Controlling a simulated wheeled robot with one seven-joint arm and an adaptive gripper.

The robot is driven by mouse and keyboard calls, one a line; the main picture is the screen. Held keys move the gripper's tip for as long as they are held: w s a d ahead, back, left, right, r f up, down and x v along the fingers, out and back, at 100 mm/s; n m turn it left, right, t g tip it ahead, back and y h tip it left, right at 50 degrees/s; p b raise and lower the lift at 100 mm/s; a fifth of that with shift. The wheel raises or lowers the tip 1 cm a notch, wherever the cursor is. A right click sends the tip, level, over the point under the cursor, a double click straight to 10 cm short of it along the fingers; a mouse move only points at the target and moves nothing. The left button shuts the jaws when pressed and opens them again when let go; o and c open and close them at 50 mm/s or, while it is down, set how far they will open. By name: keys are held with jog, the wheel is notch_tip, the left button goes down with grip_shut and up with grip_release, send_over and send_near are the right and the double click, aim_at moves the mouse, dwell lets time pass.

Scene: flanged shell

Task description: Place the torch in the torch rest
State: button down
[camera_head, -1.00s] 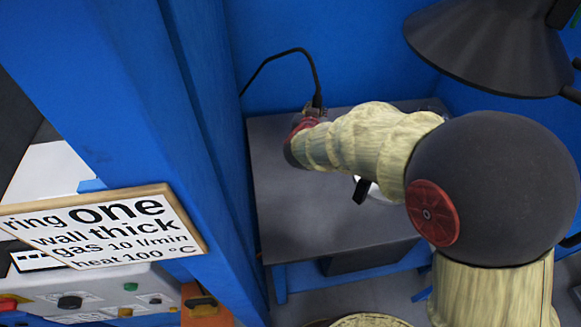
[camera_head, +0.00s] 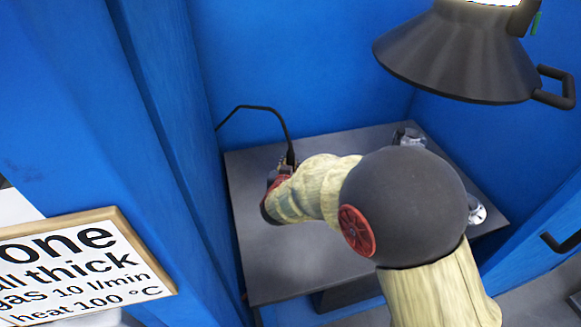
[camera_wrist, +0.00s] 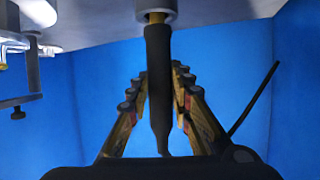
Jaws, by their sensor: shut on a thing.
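My gripper (camera_wrist: 157,78) is shut on the torch (camera_wrist: 158,110), a dark tapered handle that stands upright between the fingers in the wrist view. A brass and grey metal end (camera_wrist: 156,12) shows at the top of that view. In the head view my gripper (camera_head: 280,175) is over the left back part of the grey table, largely hidden by my wrist. The black hose (camera_head: 262,108) arcs from it toward the blue wall. I cannot pick out the torch rest for certain; a shiny metal fitting (camera_head: 408,137) stands at the table's back right corner.
The grey table (camera_head: 285,265) is bare at front left. A second shiny metal piece (camera_head: 477,212) is at its right edge, partly behind my arm. A dark conical hood (camera_head: 460,60) hangs at upper right. Blue walls enclose the table; a sign (camera_head: 75,265) stands at left.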

jog(key=shift+r, duration=0.1)
jog(key=c, duration=1.6)
grip_release()
jog(key=shift+s+r, duration=0.1)
jog(key=shift+s, duration=0.1)
jog(key=shift+p+v, duration=1.95)
jog(key=shift+v, duration=3.85)
